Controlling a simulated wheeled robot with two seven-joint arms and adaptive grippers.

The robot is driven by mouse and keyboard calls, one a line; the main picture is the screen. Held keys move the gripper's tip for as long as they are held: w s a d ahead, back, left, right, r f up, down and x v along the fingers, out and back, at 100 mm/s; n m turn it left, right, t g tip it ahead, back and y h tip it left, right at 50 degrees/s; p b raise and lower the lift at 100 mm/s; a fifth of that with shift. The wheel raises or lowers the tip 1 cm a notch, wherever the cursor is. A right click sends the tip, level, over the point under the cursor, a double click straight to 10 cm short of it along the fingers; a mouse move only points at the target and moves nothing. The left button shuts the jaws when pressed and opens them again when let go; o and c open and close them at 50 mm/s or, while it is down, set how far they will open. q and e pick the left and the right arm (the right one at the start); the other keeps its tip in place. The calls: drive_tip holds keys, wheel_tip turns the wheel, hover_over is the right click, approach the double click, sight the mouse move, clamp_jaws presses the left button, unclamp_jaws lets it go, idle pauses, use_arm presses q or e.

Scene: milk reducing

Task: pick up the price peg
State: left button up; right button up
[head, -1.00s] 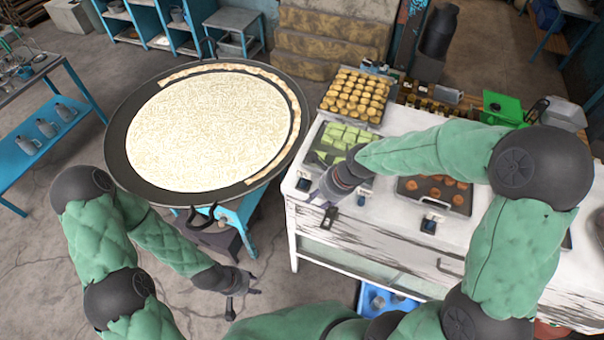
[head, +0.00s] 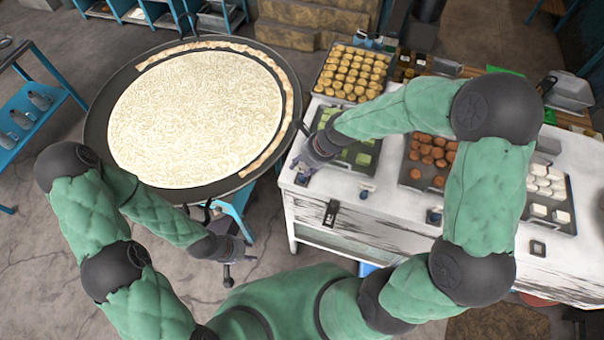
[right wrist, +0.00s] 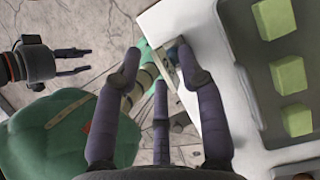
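Small dark peg-like holders with blue or pale faces stand along the counter's front edge: one (head: 366,192) by the green tray, another (head: 434,215) by the brown-sweets tray. I cannot tell which is the price peg. My right gripper (head: 303,177) is over the counter's front left corner; in the right wrist view (right wrist: 160,55) its fingers are spread and empty.
The white counter (head: 385,228) holds a tray of round yellow sweets (head: 350,72), green pieces (head: 365,158), brown sweets (head: 428,160) and white pieces (head: 540,190). A black item (head: 331,212) is at its front. A wide dark pan (head: 110,165) stands left.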

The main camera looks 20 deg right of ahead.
sight(299, 178)
drive_tip(key=shift+d+x, duration=0.2)
drive_tip(key=shift+x, duration=2.2)
drive_tip(key=shift+s, duration=0.35)
drive_tip(key=shift+c, duration=0.9)
clamp_jaws()
